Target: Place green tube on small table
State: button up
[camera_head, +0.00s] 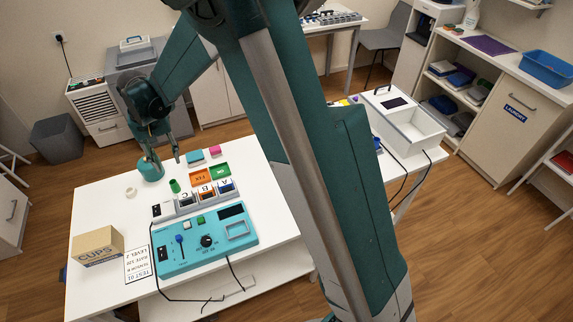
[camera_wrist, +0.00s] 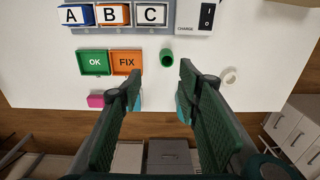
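The small green tube (camera_head: 175,186) stands on the white table (camera_head: 98,208), beside the lettered blocks and the coloured trays. In the wrist view the green tube (camera_wrist: 166,57) is just beyond my fingertips, roughly in line with the gap between them. My gripper (camera_wrist: 160,82) is open and empty, with its two dark green fingers spread apart. In the head view my gripper (camera_head: 165,164) is near the table's far edge, beyond the tube. I cannot tell its exact height. Which surface the task calls the small table is not clear from the pictures.
A green OK tray (camera_wrist: 95,62), an orange FIX tray (camera_wrist: 126,62) and a pink block (camera_wrist: 96,100) lie to one side. A white ring (camera_wrist: 230,76) lies on the other. The teal control panel (camera_head: 205,240) and CUPS box (camera_head: 97,246) stand nearer. Another white table (camera_head: 432,157) is right.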

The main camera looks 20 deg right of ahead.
jog(key=s+d+r+t, duration=0.3)
jog(key=s+d+r, duration=1.1)
jog(key=d+r, duration=0.35)
jog(key=s+d+t, duration=0.2)
jog(key=s+d, duration=0.5)
jog(key=s, duration=0.3)
jog(key=s+d+t, duration=0.2)
jog(key=s+d, duration=0.5)
jog(key=s, duration=0.3)
jog(key=shift+s+d, duration=0.15)
jog(key=shift+s, duration=0.15)
jog(key=shift+o, duration=0.3)
